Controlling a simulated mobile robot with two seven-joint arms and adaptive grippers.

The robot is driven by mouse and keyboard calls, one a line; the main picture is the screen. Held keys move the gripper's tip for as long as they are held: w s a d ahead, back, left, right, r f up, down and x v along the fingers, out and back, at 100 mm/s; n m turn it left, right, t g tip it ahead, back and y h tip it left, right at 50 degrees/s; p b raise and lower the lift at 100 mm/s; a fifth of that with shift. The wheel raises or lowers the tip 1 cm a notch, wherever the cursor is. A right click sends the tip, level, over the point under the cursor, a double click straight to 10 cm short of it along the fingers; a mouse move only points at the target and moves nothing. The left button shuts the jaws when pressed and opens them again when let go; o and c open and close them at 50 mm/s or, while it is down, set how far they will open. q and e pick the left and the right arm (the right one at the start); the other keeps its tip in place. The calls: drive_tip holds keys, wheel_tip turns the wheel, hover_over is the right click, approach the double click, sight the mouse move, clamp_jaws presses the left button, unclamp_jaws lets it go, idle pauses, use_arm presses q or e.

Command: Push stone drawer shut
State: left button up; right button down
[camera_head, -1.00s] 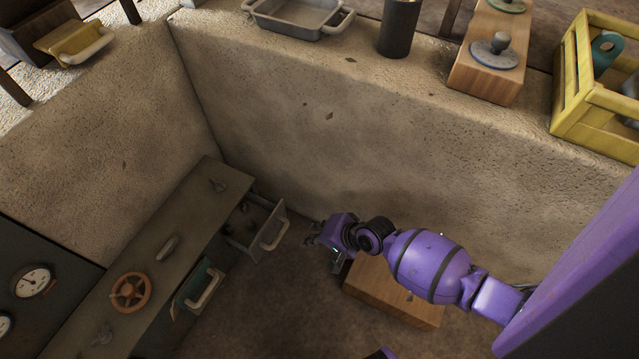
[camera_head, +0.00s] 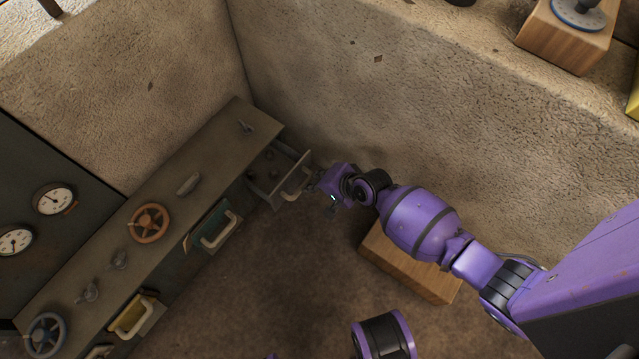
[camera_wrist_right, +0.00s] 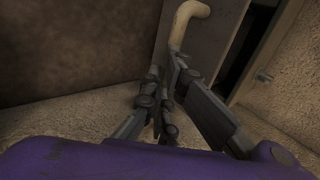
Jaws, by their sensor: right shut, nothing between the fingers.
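The stone drawer (camera_head: 268,189), grey with a pale handle (camera_head: 296,184), stands pulled out at the far end of the long cabinet. A few small dark things lie inside it. My right gripper (camera_head: 316,184) is shut and empty, just right of the drawer's front, close to the handle. In the right wrist view the shut fingers (camera_wrist_right: 166,72) point at the drawer front (camera_wrist_right: 212,40), with the bent handle (camera_wrist_right: 183,28) just ahead. I cannot tell whether they touch it. My left gripper is out of view.
A green drawer (camera_head: 214,232) and a yellow drawer (camera_head: 136,317) also stick out of the cabinet (camera_head: 205,160). A wooden block (camera_head: 410,265) is on the floor below my right arm. Stone walls (camera_head: 400,100) close in behind the drawer. The floor before the cabinet is clear.

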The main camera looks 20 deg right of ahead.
drive_tip(key=w+a, duration=0.1)
drive_tip(key=w, duration=0.1)
drive_tip(key=w+a, duration=0.2)
drive_tip(key=w, duration=0.1)
drive_tip(key=w+a, duration=0.2)
drive_tip(key=shift+w+a, duration=0.25)
drive_tip(key=shift+w, duration=0.15)
drive_tip(key=shift+w+a+r, duration=0.1)
drive_tip(key=shift+w+a, duration=0.05)
drive_tip(key=shift+w, duration=0.15)
drive_tip(key=shift+s+r, duration=0.1)
